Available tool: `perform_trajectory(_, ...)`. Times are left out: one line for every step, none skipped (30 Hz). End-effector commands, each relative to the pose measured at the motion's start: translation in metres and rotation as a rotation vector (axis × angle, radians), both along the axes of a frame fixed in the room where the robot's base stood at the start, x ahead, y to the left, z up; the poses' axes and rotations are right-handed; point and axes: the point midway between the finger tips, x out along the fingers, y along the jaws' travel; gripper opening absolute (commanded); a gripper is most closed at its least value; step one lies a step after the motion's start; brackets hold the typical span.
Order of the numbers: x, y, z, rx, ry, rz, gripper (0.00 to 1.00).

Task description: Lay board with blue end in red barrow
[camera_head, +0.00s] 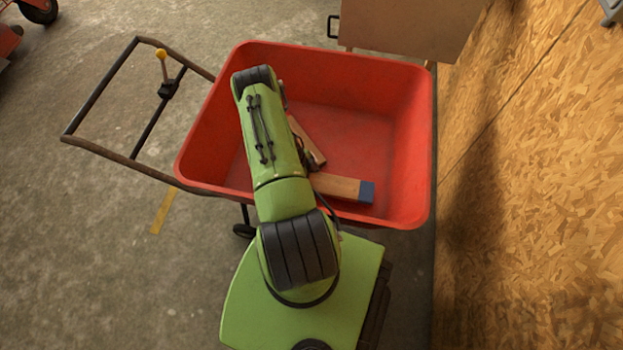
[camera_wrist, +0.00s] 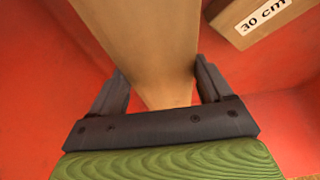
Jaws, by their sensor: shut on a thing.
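The red barrow (camera_head: 400,130) stands in front of me, and my green arm reaches over it. The board with the blue end (camera_head: 338,187) shows at the barrow's near side. Its blue end points right, and its left part is hidden by my arm. In the wrist view my gripper (camera_wrist: 162,95) is shut on a plain wooden board (camera_wrist: 150,40), which appears to be this one; its blue end is out of that view. The gripper is mostly hidden in the head view. I cannot tell whether the held board touches the barrow floor.
Another board (camera_head: 308,142) lies in the barrow close by; a board marked "30 cm" (camera_wrist: 255,18) shows in the wrist view. The barrow's handle (camera_head: 100,90) extends left. A chipboard wall (camera_head: 540,150) stands close on the right, and a brown panel (camera_head: 405,28) behind.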

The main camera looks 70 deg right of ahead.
Motion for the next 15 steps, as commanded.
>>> perform_trajectory(-0.001,0.0,-0.009,0.001,0.002,0.001,0.36)
perform_trajectory(0.0,0.0,-0.013,0.0,0.001,0.001,0.36)
perform_trajectory(0.0,0.0,-0.021,0.0,0.001,0.001,0.36)
perform_trajectory(-0.001,0.001,-0.027,0.001,0.002,0.001,0.36)
perform_trajectory(0.0,0.0,-0.033,0.0,0.001,0.001,0.36)
perform_trajectory(0.0,0.0,-0.037,0.0,0.001,0.001,0.36)
perform_trajectory(0.0,0.0,-0.038,0.0,0.001,0.001,0.36)
perform_trajectory(0.0,0.0,-0.038,0.0,0.0,0.001,0.36)
perform_trajectory(0.0,0.0,-0.036,0.0,0.0,0.001,0.36)
perform_trajectory(0.0,0.0,-0.036,0.0,0.0,0.0,0.36)
perform_trajectory(0.0,0.0,-0.036,0.0,0.0,0.0,0.36)
perform_trajectory(0.0,0.0,-0.036,0.0,0.0,0.0,0.36)
perform_trajectory(0.0,0.0,-0.036,0.0,0.0,0.001,0.36)
perform_trajectory(0.0,0.0,-0.037,0.0,0.0,0.001,0.36)
perform_trajectory(0.0,0.0,-0.038,0.0,0.0,0.0,0.36)
